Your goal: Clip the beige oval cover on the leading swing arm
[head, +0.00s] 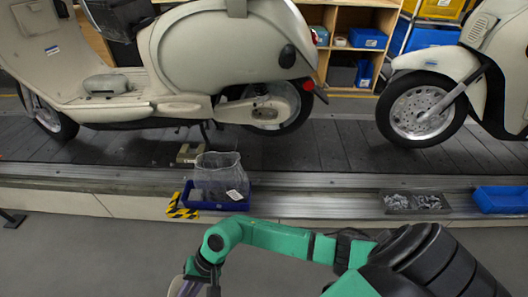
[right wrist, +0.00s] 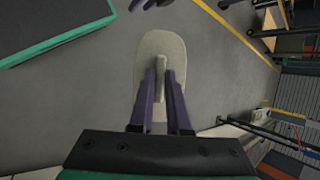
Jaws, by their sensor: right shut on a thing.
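The beige oval cover (right wrist: 161,52) is held by its raised middle rib between the purple fingers of my right gripper (right wrist: 161,75), in the right wrist view. In the head view my right gripper (head: 188,288) is at the bottom edge, partly cut off, well below the conveyor. The swing arm (head: 262,110) shows beside the rear wheel of the left scooter (head: 220,40), far from the cover. Purple finger-like parts (right wrist: 152,4) at the top edge of the right wrist view look like my left gripper; their opening is not clear.
A blue tray (head: 238,205) with a clear bag (head: 222,168) stands on the conveyor edge. A grey tray of small parts (head: 415,203) and a blue bin (head: 500,199) are at the right. A second scooter (head: 440,80) stands right. The floor in front is free at left.

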